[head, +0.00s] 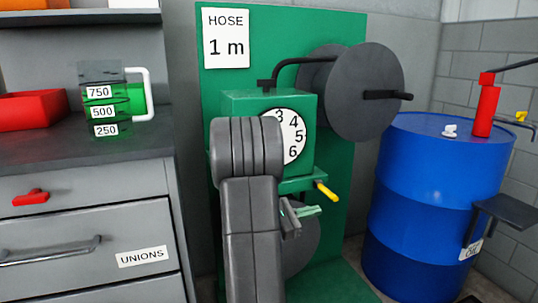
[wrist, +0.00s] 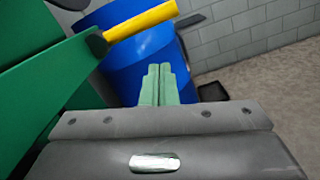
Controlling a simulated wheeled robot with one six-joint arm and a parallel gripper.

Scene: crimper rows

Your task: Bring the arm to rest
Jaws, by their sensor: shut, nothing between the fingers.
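My gripper (head: 308,211) has pale green fingers and sits in front of the green hose machine (head: 240,103), just below its yellow-handled lever (head: 326,191). In the wrist view my gripper's fingers (wrist: 157,75) are together with nothing between them. The yellow handle (wrist: 140,21) shows there at the upper left, apart from the fingers. My grey arm stands in front of the machine and hides part of its dial (head: 290,137) and its lower reel.
A blue drum (head: 430,190) with a red pump (head: 485,108) and a dark bracket stands at the right. At the left, a grey counter (head: 60,143) holds a measuring jug (head: 106,105) and a red bin (head: 30,108). Floor (wrist: 270,85) shows clear at the right of the wrist view.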

